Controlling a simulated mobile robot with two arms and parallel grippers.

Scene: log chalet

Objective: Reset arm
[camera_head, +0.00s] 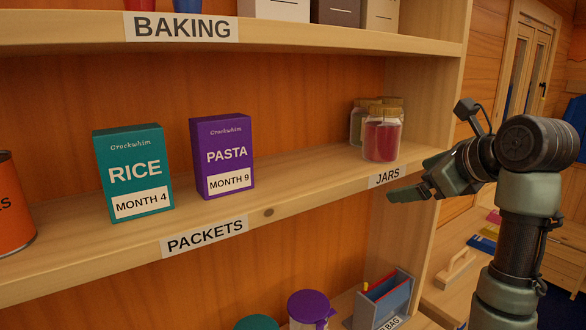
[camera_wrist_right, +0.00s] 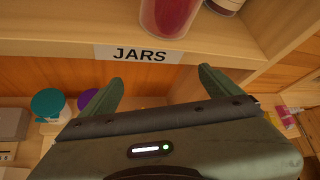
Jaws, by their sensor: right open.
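My right gripper (camera_head: 408,180) is in front of the shelf near the JARS label (camera_head: 387,176), at the right end of the shelf. In the right wrist view its two green fingers (camera_wrist_right: 160,88) are spread apart with nothing between them. The JARS label (camera_wrist_right: 139,54) and the lower part of a red jar (camera_wrist_right: 168,14) show just beyond the fingers. In the head view the red jar (camera_head: 381,140) stands upright on the shelf, apart from the gripper. My left gripper is not in view.
A teal RICE box (camera_head: 133,172) and a purple PASTA box (camera_head: 223,156) stand on the middle shelf (camera_head: 290,188). An orange can (camera_head: 12,205) is at the left. More jars stand behind the red one. Purple and teal lids and a grey-blue bin (camera_head: 384,298) sit below.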

